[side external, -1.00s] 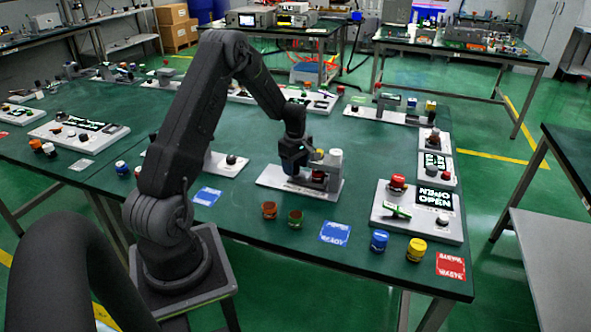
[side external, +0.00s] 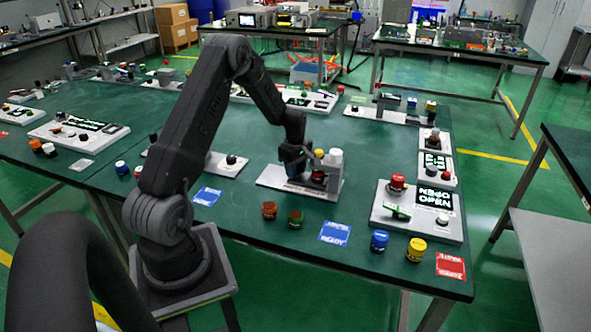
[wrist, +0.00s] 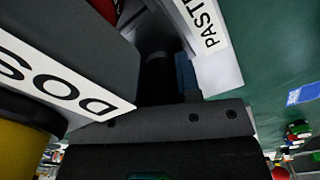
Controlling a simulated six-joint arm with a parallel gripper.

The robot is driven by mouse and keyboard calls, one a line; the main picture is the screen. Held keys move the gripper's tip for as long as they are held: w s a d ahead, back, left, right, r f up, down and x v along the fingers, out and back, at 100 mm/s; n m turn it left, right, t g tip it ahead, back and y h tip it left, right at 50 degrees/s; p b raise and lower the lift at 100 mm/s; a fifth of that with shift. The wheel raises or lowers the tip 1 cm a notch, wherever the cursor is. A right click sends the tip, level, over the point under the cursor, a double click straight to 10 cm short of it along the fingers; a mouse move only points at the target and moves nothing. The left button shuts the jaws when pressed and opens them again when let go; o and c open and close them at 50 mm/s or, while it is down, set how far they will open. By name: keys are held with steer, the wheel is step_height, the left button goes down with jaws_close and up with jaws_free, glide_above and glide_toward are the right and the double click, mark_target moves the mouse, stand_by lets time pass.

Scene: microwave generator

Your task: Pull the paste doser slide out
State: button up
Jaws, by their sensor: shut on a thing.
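The paste doser (side external: 335,165) stands on a light base plate (side external: 272,180) near the middle of the green table. It has a grey-white upright, a yellow part on top and a dark red part low in front. My gripper (side external: 300,172) is low at its left side, shut on the doser's slide; the grip itself is mostly hidden. In the wrist view a dark block with a "DOS" label (wrist: 65,85) fills the left. A pale part with a "PAST" label (wrist: 208,25) is at upper right. My gripper (wrist: 165,75) reaches into the dark gap between them.
Two small jars (side external: 270,210) and a blue "READY" card (side external: 334,232) lie in front of the doser. A panel with a red button and green handle (side external: 397,212) stands to the right, with blue and yellow jars (side external: 415,249) before it.

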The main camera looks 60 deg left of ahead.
mark_target(269, 172)
jaws_close()
steer(key=s+a, duration=0.6)
steer(key=shift+s+a, duration=0.35)
steer(key=o, duration=0.5)
jaws_free()
steer(key=o, duration=0.4)
steer(key=shift+r, duration=0.1)
step_height(269, 172, up, 14)
steer(key=shift+f, duration=0.15)
steer(key=shift+d, duration=0.1)
